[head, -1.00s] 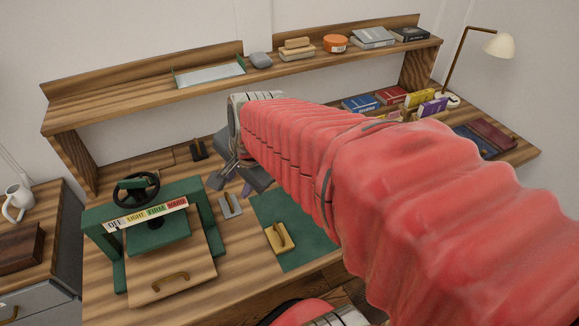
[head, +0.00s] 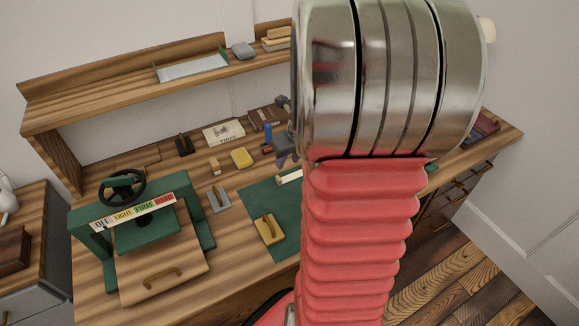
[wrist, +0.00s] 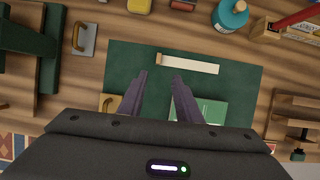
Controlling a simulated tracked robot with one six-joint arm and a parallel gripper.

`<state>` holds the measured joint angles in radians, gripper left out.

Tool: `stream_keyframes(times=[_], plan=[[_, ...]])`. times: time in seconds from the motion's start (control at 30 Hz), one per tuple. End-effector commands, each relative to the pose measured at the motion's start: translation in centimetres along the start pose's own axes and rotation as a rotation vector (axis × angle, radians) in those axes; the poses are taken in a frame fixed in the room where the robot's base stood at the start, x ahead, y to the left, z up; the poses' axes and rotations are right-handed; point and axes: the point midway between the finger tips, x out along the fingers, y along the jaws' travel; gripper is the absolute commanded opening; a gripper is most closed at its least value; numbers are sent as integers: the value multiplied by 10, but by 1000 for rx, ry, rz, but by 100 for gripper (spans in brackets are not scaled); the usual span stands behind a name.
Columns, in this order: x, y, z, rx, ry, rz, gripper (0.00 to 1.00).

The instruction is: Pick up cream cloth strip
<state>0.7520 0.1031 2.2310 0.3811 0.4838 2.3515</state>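The cream cloth strip (wrist: 190,65) lies on the green mat (wrist: 240,82) in the wrist view, a long narrow band with a small brown piece at its left end. In the head view, one end of the strip (head: 290,177) shows on the mat (head: 262,195), and my arm hides the rest. My gripper (wrist: 159,78) is open and empty. Its two dark fingers point toward the strip, apart from it in the picture. In the head view my gripper is mostly hidden behind my arm.
A yellow-based tool with a handle (head: 269,229) stands on the mat. A grey-based tool (head: 219,200) stands beside it. The green press (head: 185,222) is at left. A teal bottle (wrist: 231,14) stands behind the mat. A green-and-white item (wrist: 205,110) is partly behind a finger.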

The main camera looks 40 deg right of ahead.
Motion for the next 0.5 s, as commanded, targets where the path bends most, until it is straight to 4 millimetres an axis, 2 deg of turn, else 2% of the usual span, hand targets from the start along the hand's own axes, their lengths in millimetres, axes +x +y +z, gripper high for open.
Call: stream_keyframes(times=[0.37, 0.5], plan=[[2, -1, 0, 15, 0, -1, 31], [10, -1, 0, 14, 1, 1, 31]])
